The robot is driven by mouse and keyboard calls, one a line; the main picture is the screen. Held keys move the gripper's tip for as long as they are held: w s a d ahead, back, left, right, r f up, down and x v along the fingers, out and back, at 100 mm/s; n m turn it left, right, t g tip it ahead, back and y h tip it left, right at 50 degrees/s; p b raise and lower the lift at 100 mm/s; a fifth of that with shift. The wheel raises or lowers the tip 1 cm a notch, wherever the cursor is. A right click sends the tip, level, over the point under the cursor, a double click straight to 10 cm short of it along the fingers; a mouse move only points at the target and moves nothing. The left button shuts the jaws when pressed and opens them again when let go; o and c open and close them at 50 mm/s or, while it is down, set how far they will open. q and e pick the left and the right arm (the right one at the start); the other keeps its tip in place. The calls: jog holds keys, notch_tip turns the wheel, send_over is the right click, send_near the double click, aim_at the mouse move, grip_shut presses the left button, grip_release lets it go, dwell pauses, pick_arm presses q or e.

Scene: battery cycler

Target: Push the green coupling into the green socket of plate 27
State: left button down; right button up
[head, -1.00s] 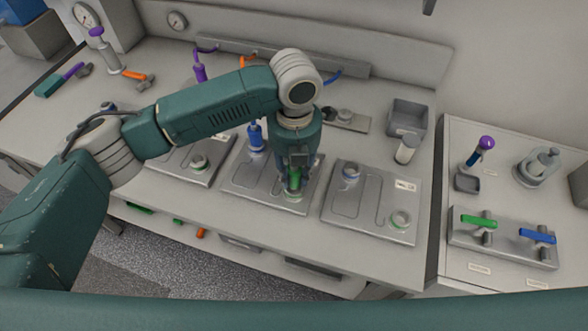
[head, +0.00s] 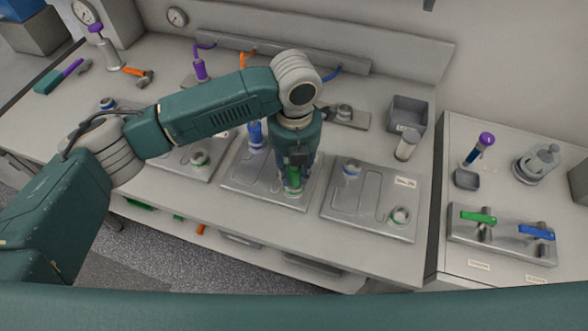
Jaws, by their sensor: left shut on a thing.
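My left gripper (head: 293,178) points down over the middle plate and is shut on the green coupling (head: 293,183). The coupling is at the socket near the front right of that plate (head: 240,178). I cannot tell how deep it sits, as the gripper hides its upper part. A blue coupling (head: 255,134) stands upright at the back of the same plate. No plate number is readable. My right gripper is not in view.
A side bench at right holds green- and blue-handled valves (head: 484,234).

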pick_arm(q)
jog(key=shift+f, duration=0.55)
jog(key=c, duration=0.9)
grip_release()
jog(key=shift+r, duration=0.15)
notch_tip(320, 180, up, 12)
jog(key=shift+f, duration=0.1)
